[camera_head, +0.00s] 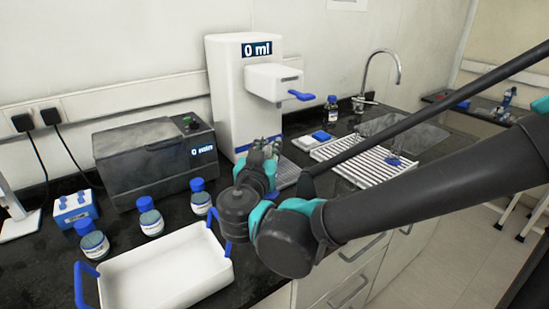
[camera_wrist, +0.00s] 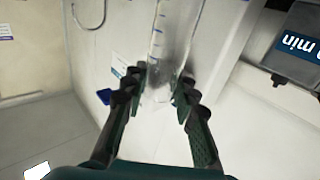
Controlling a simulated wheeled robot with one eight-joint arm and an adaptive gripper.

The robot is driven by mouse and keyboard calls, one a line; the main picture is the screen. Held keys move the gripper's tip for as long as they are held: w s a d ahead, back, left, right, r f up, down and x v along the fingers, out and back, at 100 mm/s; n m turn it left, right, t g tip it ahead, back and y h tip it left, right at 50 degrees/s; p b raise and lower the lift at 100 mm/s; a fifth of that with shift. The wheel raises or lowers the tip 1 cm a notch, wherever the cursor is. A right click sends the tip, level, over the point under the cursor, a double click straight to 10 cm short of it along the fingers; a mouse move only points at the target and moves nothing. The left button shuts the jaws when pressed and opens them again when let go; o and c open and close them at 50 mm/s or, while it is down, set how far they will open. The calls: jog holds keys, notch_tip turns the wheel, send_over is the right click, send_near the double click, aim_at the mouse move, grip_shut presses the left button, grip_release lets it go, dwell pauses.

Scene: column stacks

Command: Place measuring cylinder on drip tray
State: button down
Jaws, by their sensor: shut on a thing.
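The measuring cylinder (camera_wrist: 168,50) is clear with blue graduation marks. In the wrist view my gripper (camera_wrist: 158,88) is shut on it, with one finger on each side. In the head view my gripper (camera_head: 264,150) is in front of the white dispenser (camera_head: 228,85), below its spout and blue lever; the cylinder is hard to make out there. The grey drip tray (camera_head: 288,171) lies at the foot of the dispenser, partly hidden by my gripper and arm. I cannot tell whether the cylinder touches it.
A dark heater box (camera_head: 155,160) stands left of the dispenser. Several blue-capped bottles and a white tray (camera_head: 165,272) with blue handles are at front left. A white ribbed rack (camera_head: 345,150) and sink lie to the right, partly behind my arm.

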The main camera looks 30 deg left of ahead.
jog(key=f+x, duration=0.1)
jog(key=x, duration=0.8)
jog(key=f+x, duration=0.2)
jog(key=x, duration=0.6)
jog(key=shift+w+f, duration=0.3)
jog(key=shift+w, duration=0.1)
jog(key=shift+f, duration=0.15)
jog(key=c, duration=1.2)
grip_release()
jog(key=v, duration=1.2)
jog(key=shift+a+r, duration=0.1)
jog(key=shift+r, duration=0.15)
